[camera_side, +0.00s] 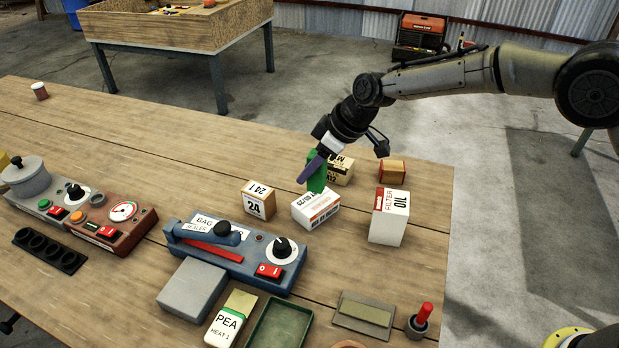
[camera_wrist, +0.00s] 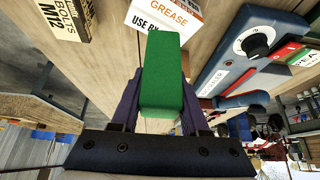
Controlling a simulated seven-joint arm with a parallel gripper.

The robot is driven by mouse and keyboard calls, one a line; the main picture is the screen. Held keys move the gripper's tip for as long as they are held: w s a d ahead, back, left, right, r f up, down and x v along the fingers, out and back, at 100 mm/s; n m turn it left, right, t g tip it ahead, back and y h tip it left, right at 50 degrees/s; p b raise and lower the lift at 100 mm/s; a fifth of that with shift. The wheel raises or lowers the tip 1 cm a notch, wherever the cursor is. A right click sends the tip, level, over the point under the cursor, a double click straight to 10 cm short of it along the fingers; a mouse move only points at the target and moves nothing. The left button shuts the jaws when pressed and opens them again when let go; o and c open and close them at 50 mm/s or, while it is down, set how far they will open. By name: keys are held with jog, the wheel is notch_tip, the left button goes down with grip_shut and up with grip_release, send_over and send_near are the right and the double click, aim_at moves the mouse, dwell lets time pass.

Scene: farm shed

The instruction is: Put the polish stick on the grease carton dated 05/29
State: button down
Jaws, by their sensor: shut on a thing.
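The polish stick is a green block (camera_side: 318,180), held upright between the purple fingers of my gripper (camera_side: 314,170). In the wrist view the green stick (camera_wrist: 162,75) fills the space between both fingers (camera_wrist: 160,105). The grease carton (camera_side: 318,212) is a white box with orange lettering, lying below the stick. Its printed date is small and upside down in the side view, and I cannot read it surely. In the wrist view the carton (camera_wrist: 168,14) shows "GREASE" and "USE BY", its date hidden by the stick. The stick's lower end is at the carton's top; I cannot tell whether they touch.
A "24" carton (camera_side: 259,201) stands left of the grease carton, an oil filter box (camera_side: 390,218) right. A bolts box (camera_side: 342,170) and a small orange-brown box (camera_side: 391,172) are behind. The blue bag sealer (camera_side: 232,255) lies in front. The table's far left is mostly clear.

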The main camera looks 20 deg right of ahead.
aim_at(309, 180)
jog(key=shift+w+f, duration=0.1)
jog(key=shift+f, duration=1.55)
jog(key=shift+f, duration=0.1)
jog(key=shift+c, duration=2)
grip_release()
jog(key=shift+f, duration=0.1)
jog(key=v, duration=1.2)
